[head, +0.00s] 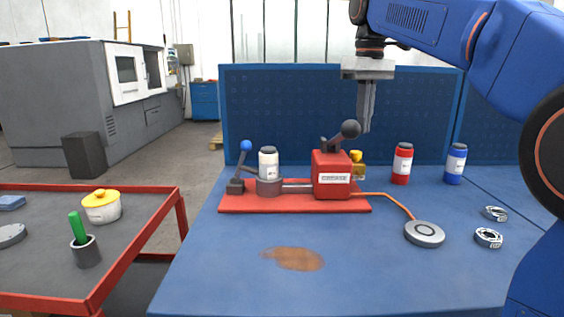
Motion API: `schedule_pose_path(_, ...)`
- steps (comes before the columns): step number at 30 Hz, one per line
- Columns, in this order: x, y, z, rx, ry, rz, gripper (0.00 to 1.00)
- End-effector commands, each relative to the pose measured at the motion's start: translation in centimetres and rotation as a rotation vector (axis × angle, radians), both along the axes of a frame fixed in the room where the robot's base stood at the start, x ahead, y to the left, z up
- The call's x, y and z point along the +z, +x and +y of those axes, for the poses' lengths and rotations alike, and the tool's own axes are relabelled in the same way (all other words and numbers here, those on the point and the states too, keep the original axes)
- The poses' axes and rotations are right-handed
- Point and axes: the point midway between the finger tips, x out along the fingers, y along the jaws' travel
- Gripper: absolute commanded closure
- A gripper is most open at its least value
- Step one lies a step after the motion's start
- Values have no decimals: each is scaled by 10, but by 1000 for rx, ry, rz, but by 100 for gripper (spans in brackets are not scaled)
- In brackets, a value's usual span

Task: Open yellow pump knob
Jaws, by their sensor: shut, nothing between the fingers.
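The pump is a red box (332,179) on a red base plate (300,205) on the blue bench. A black lever with a round black knob (350,129) rises from its top. A small yellow knob (355,156) shows behind the box at its right, with a yellow-brown block (359,171) below it; the red box partly hides both. A blue-knobbed lever (246,146) stands at the plate's left end. My gripper (365,130) points down above and slightly right of the yellow knob, apart from it, shut and empty. Its tips end near the black knob's height in the picture.
A white bottle (268,162) stands in a grey holder on the plate. Red (402,164) and blue (455,163) bottles stand right. An orange cable runs to a grey disc (424,234). Two metal rings (488,238) lie at right. The front bench is clear apart from a brown stain.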

Motion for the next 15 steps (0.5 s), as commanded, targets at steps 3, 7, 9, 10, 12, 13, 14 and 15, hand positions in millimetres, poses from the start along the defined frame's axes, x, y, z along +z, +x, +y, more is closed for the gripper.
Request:
schedule_pose_path(3, -10, -1, 0, 0, 0, 2, 100)
schedule_pose_path(7, -25, -1, 0, 0, 0, 2, 100)
schedule_pose_path(9, -33, -1, 0, 0, 0, 1, 100)
schedule_pose_path(10, -36, -1, 0, 0, 0, 1, 100)
schedule_pose_path(12, -44, -1, 0, 0, 0, 2, 100)
schedule_pose_path(13, -47, 0, 0, 0, 0, 1, 100)
schedule_pose_path(14, -49, 0, 0, 0, 0, 1, 100)
schedule_pose_path(15, -53, 0, 0, 0, 0, 2, 100)
